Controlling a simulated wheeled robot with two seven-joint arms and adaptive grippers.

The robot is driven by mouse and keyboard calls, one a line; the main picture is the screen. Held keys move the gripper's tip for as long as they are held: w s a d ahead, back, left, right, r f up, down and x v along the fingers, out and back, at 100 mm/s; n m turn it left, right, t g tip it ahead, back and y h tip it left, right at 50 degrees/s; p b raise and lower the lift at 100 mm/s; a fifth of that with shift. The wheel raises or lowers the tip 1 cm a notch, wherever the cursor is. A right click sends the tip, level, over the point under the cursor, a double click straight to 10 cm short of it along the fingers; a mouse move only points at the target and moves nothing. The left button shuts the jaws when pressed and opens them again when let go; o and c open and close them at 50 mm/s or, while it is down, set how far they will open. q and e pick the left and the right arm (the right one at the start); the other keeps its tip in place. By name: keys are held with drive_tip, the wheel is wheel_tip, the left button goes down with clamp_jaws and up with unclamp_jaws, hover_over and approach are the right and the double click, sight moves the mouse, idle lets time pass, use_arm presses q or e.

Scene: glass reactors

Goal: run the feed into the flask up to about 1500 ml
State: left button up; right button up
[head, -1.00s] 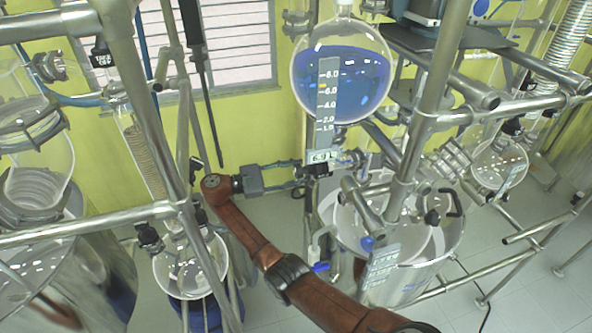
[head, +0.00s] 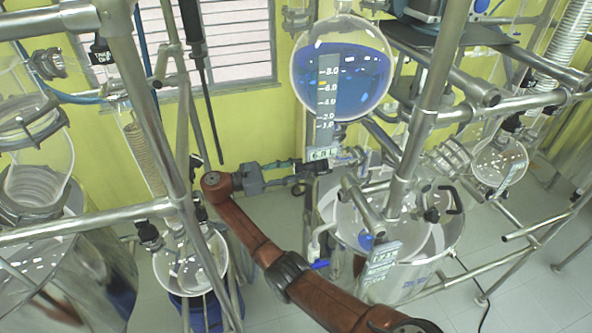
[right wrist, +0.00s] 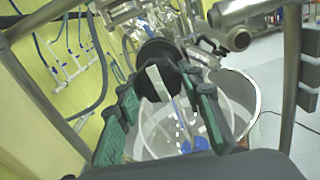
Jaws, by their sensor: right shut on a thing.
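A round glass feed vessel (head: 343,82) with blue liquid hangs at upper centre in the head view. Its scale strip runs to 8.0, and the small display (head: 320,154) below seems to read 6.8 L. Under it stands a wide glass vessel (head: 440,235) with a display (head: 382,258) too small to read. My right gripper (head: 308,170) is at the outlet fittings below the feed vessel. In the right wrist view its green-padded fingers (right wrist: 163,88) are shut on a black round valve knob (right wrist: 152,52) with a pale bar. My left gripper is not in view.
Steel frame tubes (head: 425,110) cross in front of the glassware. A smaller round flask (head: 190,265) stands at lower left and another (head: 498,162) at right. A blue-handled tap (head: 320,264) sits beside the wide vessel. Bare floor shows at lower right.

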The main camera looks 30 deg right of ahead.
drive_tip(key=o, duration=1.2)
drive_tip(key=shift+c, duration=0.2)
drive_tip(key=v, duration=0.7)
drive_tip(key=shift+a, duration=0.3)
